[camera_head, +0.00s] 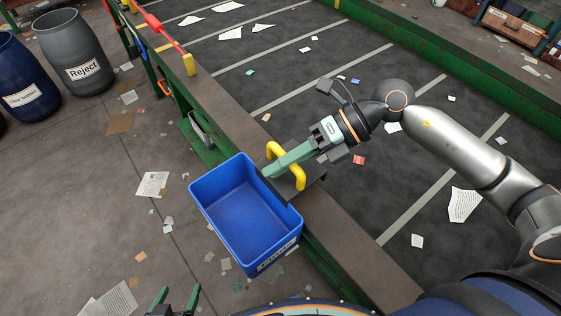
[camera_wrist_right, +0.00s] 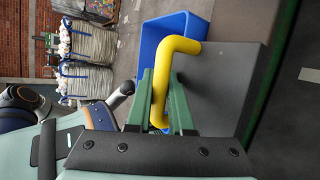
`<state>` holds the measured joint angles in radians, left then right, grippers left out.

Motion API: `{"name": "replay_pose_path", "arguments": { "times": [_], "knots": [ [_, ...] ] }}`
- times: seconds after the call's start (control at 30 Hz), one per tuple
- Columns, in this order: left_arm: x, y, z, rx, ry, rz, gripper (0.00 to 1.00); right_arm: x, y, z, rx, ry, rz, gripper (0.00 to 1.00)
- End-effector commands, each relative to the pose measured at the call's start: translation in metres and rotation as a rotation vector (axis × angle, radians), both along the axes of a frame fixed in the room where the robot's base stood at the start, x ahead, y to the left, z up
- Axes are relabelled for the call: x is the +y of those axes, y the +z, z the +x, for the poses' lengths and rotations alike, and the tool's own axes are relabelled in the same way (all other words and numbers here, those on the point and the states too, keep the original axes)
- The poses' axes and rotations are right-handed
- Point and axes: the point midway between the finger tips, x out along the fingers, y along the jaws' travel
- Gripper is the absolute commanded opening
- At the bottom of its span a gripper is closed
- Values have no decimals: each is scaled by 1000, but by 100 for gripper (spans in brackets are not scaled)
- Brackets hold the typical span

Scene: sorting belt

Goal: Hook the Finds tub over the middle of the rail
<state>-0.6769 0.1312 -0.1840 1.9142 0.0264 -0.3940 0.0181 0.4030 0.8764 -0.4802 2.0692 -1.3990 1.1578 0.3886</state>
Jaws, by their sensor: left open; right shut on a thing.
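The blue Finds tub (camera_head: 240,212) is at the near side of the rail (camera_head: 240,118), open end up and looking empty. Its label (camera_head: 277,257) is partly legible. A yellow handle (camera_head: 299,165) rises from a dark plate (camera_head: 313,187) at the tub's rail side, and this plate lies over the rail top; I cannot tell whether it touches. My right gripper (camera_head: 270,174) is shut on the yellow handle, which also shows in the right wrist view (camera_wrist_right: 181,45). My left gripper (camera_head: 177,295) is open and empty at the bottom edge, apart from the tub.
The dark belt (camera_head: 310,75) with scattered paper lies beyond the rail. A red-handled tool with a yellow end (camera_head: 190,64) is on the rail further up. A grey Reject barrel (camera_head: 75,45) and a blue barrel (camera_head: 20,85) stand at left. The floor left of the tub holds only scraps.

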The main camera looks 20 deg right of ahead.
Motion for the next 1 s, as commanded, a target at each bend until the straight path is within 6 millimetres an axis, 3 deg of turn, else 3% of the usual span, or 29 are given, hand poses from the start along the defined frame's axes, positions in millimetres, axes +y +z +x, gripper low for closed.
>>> {"name": "replay_pose_path", "arguments": {
  "times": [0.6, 1.0],
  "knots": [
    [0, -28, -1, 2, 0, 0, 86, -1, -38, -1, 6, 3, -10, 0],
    [0, -33, -1, 3, 0, 1, 86, -2, -45, -1, 6, 1, -13, 0]
  ]
}}
